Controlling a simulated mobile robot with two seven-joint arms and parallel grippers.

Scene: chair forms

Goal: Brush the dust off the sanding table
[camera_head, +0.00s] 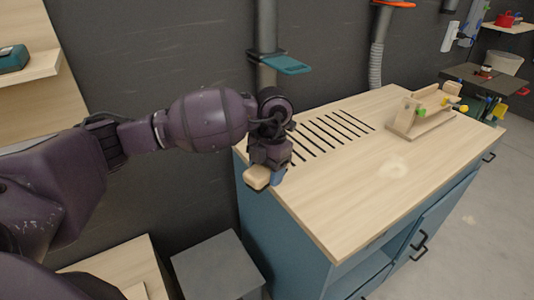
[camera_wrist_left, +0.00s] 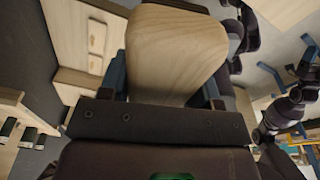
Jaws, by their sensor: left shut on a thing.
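The sanding table has a pale wood top (camera_head: 340,205) with a row of dark slots (camera_head: 330,132) at its back left. A faint, round, pale patch of dust (camera_head: 396,170) lies on the top right of the middle. My left gripper (camera_head: 268,172) is at the table's left end. It is shut on the brush, whose pale wooden handle (camera_head: 256,178) shows below the fingers. In the left wrist view the wooden handle (camera_wrist_left: 175,50) sits between the blue fingers. The bristles are hidden. I cannot make out my right gripper.
A teal hose gate (camera_head: 286,64) juts from a grey pipe above the slots. A grey box (camera_head: 215,268) stands left of the blue cabinet (camera_head: 290,235). The table's middle and front are clear.

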